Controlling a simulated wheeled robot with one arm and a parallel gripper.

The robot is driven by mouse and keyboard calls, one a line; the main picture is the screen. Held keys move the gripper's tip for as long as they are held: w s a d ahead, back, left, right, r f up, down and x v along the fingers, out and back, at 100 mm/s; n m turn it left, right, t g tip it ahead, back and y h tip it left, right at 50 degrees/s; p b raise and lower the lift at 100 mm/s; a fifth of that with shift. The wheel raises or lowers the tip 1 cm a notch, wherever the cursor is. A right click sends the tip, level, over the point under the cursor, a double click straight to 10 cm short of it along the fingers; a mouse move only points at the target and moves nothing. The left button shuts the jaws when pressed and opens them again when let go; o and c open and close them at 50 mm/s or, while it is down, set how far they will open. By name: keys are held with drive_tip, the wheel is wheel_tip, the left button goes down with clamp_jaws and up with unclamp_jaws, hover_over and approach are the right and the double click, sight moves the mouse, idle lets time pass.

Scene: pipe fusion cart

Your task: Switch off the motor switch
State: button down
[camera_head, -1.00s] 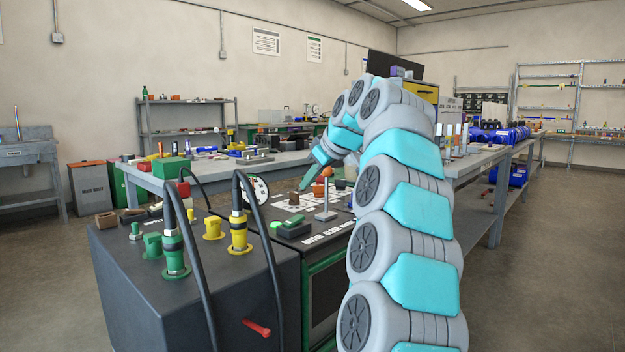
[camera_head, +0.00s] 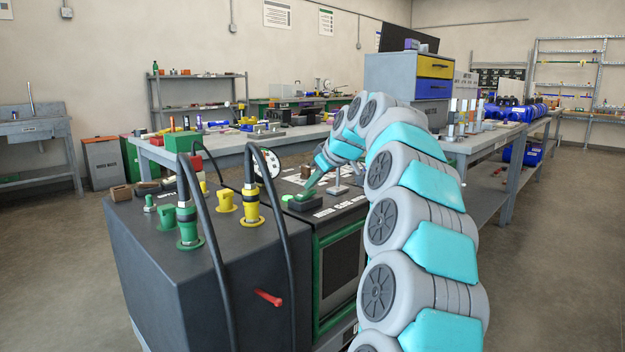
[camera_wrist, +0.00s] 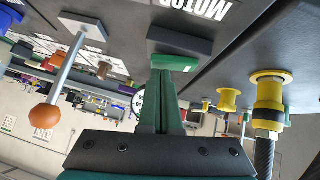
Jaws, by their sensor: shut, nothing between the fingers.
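The motor switch (camera_head: 306,203) is a dark block with a green rocker on the black cart top, near its front edge. In the wrist view, its green rocker (camera_wrist: 180,63) and dark base (camera_wrist: 182,42) are beside a white "MOTOR" label (camera_wrist: 200,8). My gripper (camera_head: 307,193) is shut and empty, its green fingers pointing down onto the switch. In the wrist view, the tips of my gripper (camera_wrist: 163,72) are at the rocker's edge and overlap it. I cannot tell whether they press on it. The tips hide part of the rocker.
A grey lever with an orange knob (camera_wrist: 45,115) stands close to my fingers. Yellow fittings (camera_wrist: 268,100) and black cables (camera_head: 208,220) rise at the cart's left. A red handle (camera_head: 268,297) sticks out of the cart's front. A long workbench (camera_head: 225,143) is behind.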

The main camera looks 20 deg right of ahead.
drive_tip(key=shift+d+f+y+p, duration=0.15)
drive_tip(key=shift+y+p, duration=0.15)
drive_tip(key=shift+p, duration=0.25)
drive_tip(key=shift+f, duration=0.15)
drive_tip(key=shift+s+a+r+b, duration=0.15)
drive_tip(key=shift+a+b, duration=0.1)
drive_tip(key=shift+a, duration=0.15)
drive_tip(key=shift+s+a+r+b, duration=0.1)
drive_tip(key=shift+a+b, duration=0.1)
drive_tip(key=shift+a, duration=0.15)
